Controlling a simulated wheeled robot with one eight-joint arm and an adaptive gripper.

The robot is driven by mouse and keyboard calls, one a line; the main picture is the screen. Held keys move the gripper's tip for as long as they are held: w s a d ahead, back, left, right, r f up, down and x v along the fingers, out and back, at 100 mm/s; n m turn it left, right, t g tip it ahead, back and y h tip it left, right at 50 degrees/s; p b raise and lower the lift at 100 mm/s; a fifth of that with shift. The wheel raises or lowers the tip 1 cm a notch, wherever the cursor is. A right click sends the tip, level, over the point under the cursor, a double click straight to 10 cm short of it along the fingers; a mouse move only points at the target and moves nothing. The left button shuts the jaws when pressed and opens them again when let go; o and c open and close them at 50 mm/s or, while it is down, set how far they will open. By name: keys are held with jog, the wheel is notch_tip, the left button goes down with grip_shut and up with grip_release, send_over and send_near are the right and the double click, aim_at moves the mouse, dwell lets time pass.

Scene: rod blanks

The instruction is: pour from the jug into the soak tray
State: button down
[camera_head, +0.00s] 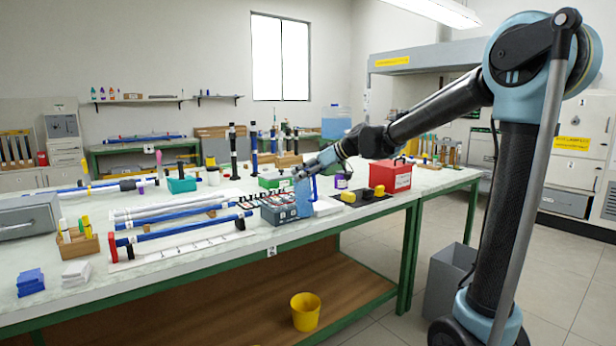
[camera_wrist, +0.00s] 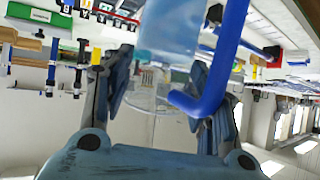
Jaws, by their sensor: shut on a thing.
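The jug (camera_head: 304,199) is clear with pale blue liquid and a blue handle. My gripper (camera_head: 312,168) is shut on it from above. The wrist view, which is upside down, shows the jug (camera_wrist: 165,60) between the two fingers (camera_wrist: 160,100), with the handle beside one finger. The jug looks about upright. A grey box-like tray (camera_head: 277,217), probably the soak tray, lies at the bench's front edge just left of the jug. The jug overlaps its right end in the head view, so I cannot tell whether it stands over or beside it. The tray's inside is mostly hidden.
A red box (camera_head: 390,176) and yellow-topped pieces on a dark mat (camera_head: 358,198) lie to the right. Blue and white rods on a rack (camera_head: 180,228) lie to the left. A green box (camera_head: 276,180) stands behind. A yellow bucket (camera_head: 305,312) is on the lower shelf.

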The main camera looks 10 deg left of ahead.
jog(key=shift+w+a+f+m+g+h, duration=0.2)
jog(key=shift+w+a+g+h, duration=0.25)
jog(key=shift+w+a+h, duration=0.3)
jog(key=shift+w+a+f+m+g+h, duration=0.1)
jog(key=shift+w+a+m+g+h, duration=0.3)
jog(key=shift+w+a+h, duration=0.35)
jog(key=shift+s, duration=0.1)
